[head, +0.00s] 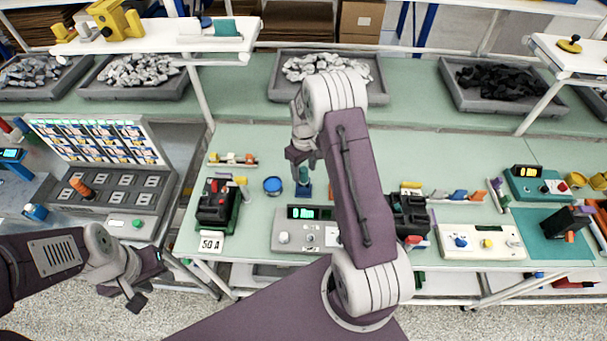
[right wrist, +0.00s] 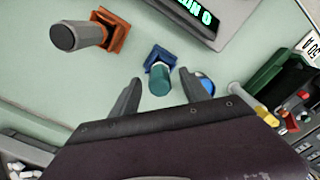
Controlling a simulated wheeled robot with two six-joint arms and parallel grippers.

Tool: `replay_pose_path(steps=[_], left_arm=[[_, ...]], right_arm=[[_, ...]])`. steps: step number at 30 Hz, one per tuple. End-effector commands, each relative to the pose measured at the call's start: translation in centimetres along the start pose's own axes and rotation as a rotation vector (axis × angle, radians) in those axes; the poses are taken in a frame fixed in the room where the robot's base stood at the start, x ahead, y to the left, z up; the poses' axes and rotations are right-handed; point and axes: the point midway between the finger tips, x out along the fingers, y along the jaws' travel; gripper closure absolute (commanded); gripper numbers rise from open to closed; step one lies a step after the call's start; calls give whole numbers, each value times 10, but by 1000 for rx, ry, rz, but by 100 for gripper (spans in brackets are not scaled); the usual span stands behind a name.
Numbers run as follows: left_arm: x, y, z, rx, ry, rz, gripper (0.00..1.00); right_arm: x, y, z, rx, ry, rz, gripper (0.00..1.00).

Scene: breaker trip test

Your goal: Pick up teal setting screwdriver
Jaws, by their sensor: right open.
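The teal setting screwdriver (head: 303,175) stands handle up in a small blue holder (head: 304,191) on the green bench. In the right wrist view its teal handle (right wrist: 160,82) shows end-on above the blue holder (right wrist: 157,57). My right gripper (right wrist: 162,96) is open, with one finger on each side of the handle in that view and a visible gap on both sides. In the head view the right gripper (head: 304,157) is just above the screwdriver. My left gripper (head: 149,279) looks open and empty, off the bench's front left.
A dark handle (right wrist: 78,36) in an orange holder (right wrist: 112,32) stands close by in the right wrist view. A round blue container (head: 272,185) is left of the screwdriver. A meter with a lit display (head: 303,213) lies in front, and a black breaker (head: 216,203) farther left.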

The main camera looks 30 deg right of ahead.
Motion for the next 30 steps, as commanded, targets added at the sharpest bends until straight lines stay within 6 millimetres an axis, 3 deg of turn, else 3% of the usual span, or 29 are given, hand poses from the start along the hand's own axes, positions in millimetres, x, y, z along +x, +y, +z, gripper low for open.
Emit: replay_pose_path(steps=[4, 11, 17, 26, 30], left_arm=[[-6, 0, -1, 0, 0, 0, 64], [-6, 0, -1, 0, 0, 0, 64], [-6, 0, -1, 0, 0, 0, 64], [-4, 0, 0, 0, 0, 0, 64], [4, 0, 0, 0, 0, 0, 64]], right_arm=[[18, 0, 0, 0, -2, -1, 46], [21, 0, 0, 0, 1, 1, 46], [21, 0, 0, 0, 1, 0, 100], [16, 0, -1, 0, 2, 1, 100], [-11, 1, -2, 0, 7, 4, 100]])
